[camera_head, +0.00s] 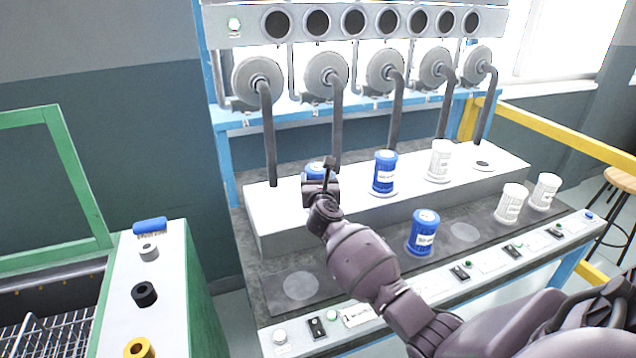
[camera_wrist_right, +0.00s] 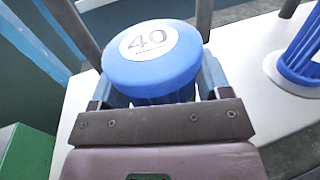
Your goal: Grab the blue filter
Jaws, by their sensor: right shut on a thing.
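A blue filter (camera_head: 314,169) with a blue cap stands at the left part of the white raised shelf, partly hidden behind my right gripper (camera_head: 322,180). In the right wrist view the same blue filter (camera_wrist_right: 152,62) has a white round label reading 40 on its cap. My right gripper (camera_wrist_right: 155,95) is shut on it, one finger on each side below the cap. A second blue filter (camera_head: 384,173) stands on the shelf to the right. A third blue filter (camera_head: 423,233) stands on the dark mat in front. My left gripper is not in view.
White filters stand on the shelf (camera_head: 439,160) and on the mat (camera_head: 510,204). Grey pipes hang down over the shelf (camera_head: 267,135). A switch panel runs along the bench front. A green-framed machine with a blue brush (camera_head: 150,226) is at left.

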